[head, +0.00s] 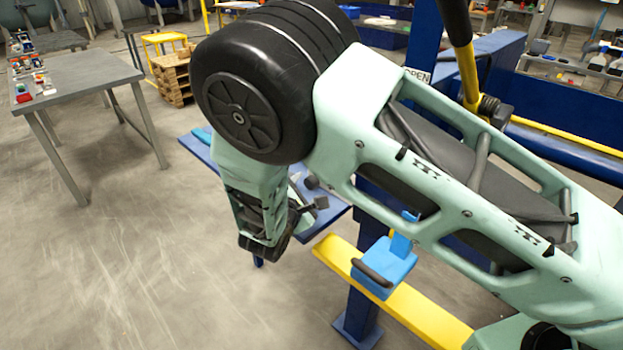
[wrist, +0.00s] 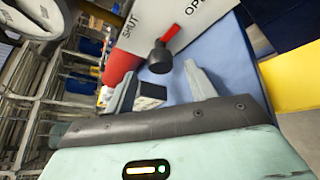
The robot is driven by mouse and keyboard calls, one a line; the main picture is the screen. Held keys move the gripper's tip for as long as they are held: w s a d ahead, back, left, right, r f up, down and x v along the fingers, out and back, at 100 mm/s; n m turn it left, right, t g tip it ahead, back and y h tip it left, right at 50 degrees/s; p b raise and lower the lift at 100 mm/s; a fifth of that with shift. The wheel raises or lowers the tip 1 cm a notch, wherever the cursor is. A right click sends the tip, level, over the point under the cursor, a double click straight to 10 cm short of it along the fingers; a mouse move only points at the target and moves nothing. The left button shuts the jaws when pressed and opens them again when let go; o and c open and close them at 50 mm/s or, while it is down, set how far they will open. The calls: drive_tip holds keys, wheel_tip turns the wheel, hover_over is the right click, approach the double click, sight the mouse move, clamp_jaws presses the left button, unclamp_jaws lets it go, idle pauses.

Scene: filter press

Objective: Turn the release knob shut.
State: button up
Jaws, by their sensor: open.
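The release knob (wrist: 160,59) is a black round knob with a red pointer bar (wrist: 173,35), in the wrist view's upper middle. It stands on a white label plate (wrist: 150,38) printed SHUT on the left and OPEN on the right. The red bar slants up and right, toward the OPEN side. My gripper (wrist: 158,75) is open, its two grey fingers spread either side of the knob's line, just short of it; I see no contact. In the head view my gripper (head: 312,204) hangs over a blue shelf (head: 335,208), partly hidden by my own arm.
A red cylinder (wrist: 121,64) stands left of the knob in the wrist view. In the head view a yellow beam (head: 410,306) and a light-blue block with a dark handle (head: 384,268) lie right of my gripper. A grey workbench (head: 80,72) is at left; the floor between is clear.

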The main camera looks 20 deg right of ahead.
sight(310, 184)
drive_tip(key=x, duration=0.6)
drive_tip(key=shift+p, duration=0.4)
drive_tip(key=shift+r, duration=0.1)
drive_tip(key=c, duration=1)
